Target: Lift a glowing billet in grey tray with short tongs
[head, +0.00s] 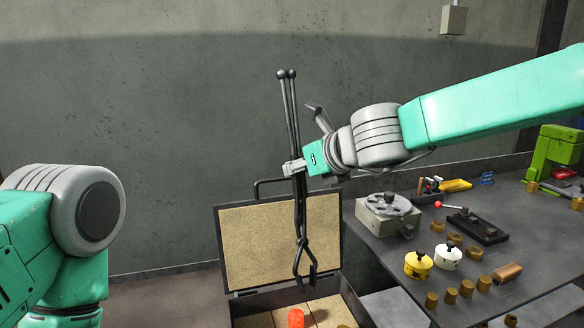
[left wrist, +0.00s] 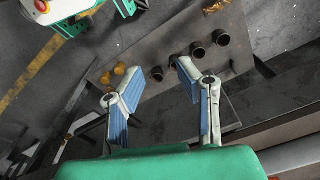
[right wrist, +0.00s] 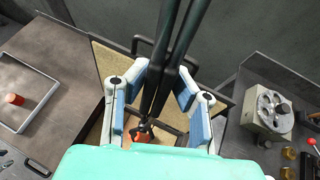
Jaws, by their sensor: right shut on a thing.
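Black tongs (head: 293,130) hang upright in my right gripper (head: 294,168), which is shut on them. Their jaws (head: 305,265) point down over an open lidded box. A glowing orange billet (head: 296,318) shows in the box below the jaws. In the right wrist view the tongs (right wrist: 165,65) run between the fingers, and their tips overlap the orange billet (right wrist: 140,136); I cannot tell whether they touch it. A grey tray (right wrist: 38,112) at left in that view holds another orange-red billet (right wrist: 14,99). My left gripper (left wrist: 158,78) is open and empty.
The box's tan-lined lid (head: 275,240) stands open behind the jaws. At right, a dark bench (head: 400,245) carries a grey dial device (head: 388,212), a yellow pot (head: 418,264), a white pot (head: 448,256) and several brown cylinders. A grey wall stands behind.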

